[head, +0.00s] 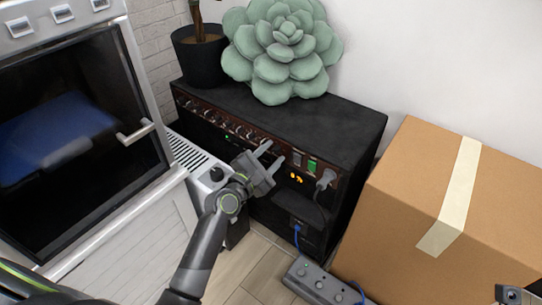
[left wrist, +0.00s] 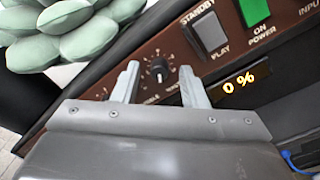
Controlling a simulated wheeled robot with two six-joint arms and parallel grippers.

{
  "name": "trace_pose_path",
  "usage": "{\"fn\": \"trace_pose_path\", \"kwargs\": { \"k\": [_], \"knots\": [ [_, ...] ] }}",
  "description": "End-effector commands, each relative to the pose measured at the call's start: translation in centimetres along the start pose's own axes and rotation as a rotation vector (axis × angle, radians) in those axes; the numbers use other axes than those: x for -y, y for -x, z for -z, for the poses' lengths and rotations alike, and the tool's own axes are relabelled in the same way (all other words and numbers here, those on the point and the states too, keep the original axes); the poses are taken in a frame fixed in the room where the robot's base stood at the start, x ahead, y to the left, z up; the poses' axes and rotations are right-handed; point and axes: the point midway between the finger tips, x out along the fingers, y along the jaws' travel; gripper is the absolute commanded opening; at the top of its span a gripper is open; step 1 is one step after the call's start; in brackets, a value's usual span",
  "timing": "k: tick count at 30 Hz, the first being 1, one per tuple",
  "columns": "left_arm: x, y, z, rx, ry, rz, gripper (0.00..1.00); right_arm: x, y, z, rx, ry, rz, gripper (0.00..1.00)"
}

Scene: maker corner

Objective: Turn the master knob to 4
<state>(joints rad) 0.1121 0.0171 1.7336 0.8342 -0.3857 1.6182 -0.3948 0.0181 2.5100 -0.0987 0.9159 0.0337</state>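The black amplifier (head: 340,125) stands against the wall, with a row of knobs on its brown front panel. My left gripper (head: 268,156) is at the right part of that panel. In the left wrist view the gripper (left wrist: 158,80) is open, with a dark round knob (left wrist: 158,65) showing between its two separate fingers. I cannot tell whether the fingers touch the knob. The fingers partly cover the labels, so its name is not readable. The orange display (left wrist: 238,83) reads 0 %. A grey piece at the lower right corner seems to be my right gripper (head: 515,294), mostly cut off.
A standby switch (left wrist: 208,33) and a green power switch (left wrist: 255,10) sit right of the knob. A plug (head: 325,178) is in the panel's right end. A succulent (head: 285,50) and a dark pot (head: 200,58) stand on top. A cardboard box (head: 400,190) is at right.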

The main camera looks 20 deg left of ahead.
Motion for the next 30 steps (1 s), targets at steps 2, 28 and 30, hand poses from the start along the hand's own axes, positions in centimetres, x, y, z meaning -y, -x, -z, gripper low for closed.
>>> {"fn": "trace_pose_path", "kwargs": {
  "k": [2, 28, 30],
  "knots": [
    [0.01, -0.16, 0.00, 0.000, 0.000, 0.000, 0.39, -0.04, 0.01, 0.01, -0.002, 0.001, -0.006, 0.36],
    [0.02, -0.12, 0.04, 0.001, -0.039, -0.001, 0.00, 0.01, 0.10, -0.06, 0.000, -0.003, 0.002, 0.36],
    [0.03, -0.12, 0.06, 0.002, -0.069, -0.002, 0.00, 0.01, 0.17, -0.06, -0.001, -0.004, 0.002, 0.36]
  ]
}}
